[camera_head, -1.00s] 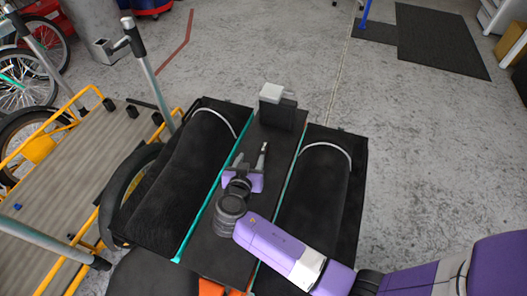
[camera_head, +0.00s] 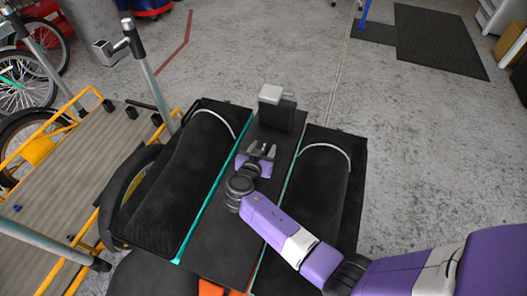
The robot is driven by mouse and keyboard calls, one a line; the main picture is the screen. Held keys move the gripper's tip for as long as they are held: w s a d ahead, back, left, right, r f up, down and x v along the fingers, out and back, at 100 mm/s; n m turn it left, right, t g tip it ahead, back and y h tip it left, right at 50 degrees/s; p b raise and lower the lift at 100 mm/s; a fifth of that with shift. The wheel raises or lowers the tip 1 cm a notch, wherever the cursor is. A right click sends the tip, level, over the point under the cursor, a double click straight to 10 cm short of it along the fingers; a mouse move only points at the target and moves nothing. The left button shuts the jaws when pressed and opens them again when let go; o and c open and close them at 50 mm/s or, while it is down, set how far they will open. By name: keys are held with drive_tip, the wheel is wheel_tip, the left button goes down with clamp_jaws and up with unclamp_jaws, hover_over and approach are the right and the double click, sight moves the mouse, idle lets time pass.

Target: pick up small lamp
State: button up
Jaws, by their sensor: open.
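A small pale grey block-shaped thing (camera_head: 271,94), which looks like the small lamp, sits at the far end of the dark central board, against the top of a black block (camera_head: 278,116). I cannot make out its details. My gripper (camera_head: 262,149) is open and empty over the board, a short way on the near side of the black block. Its two fingers point toward the block and the lamp, apart from both.
Black padded bags (camera_head: 185,170) (camera_head: 318,190) flank the central board (camera_head: 215,225), with teal strips along its edges. A cargo bike with a wooden deck (camera_head: 75,160) and yellow rails stands at left.

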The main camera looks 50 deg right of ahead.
clamp_jaws()
idle(0.3)
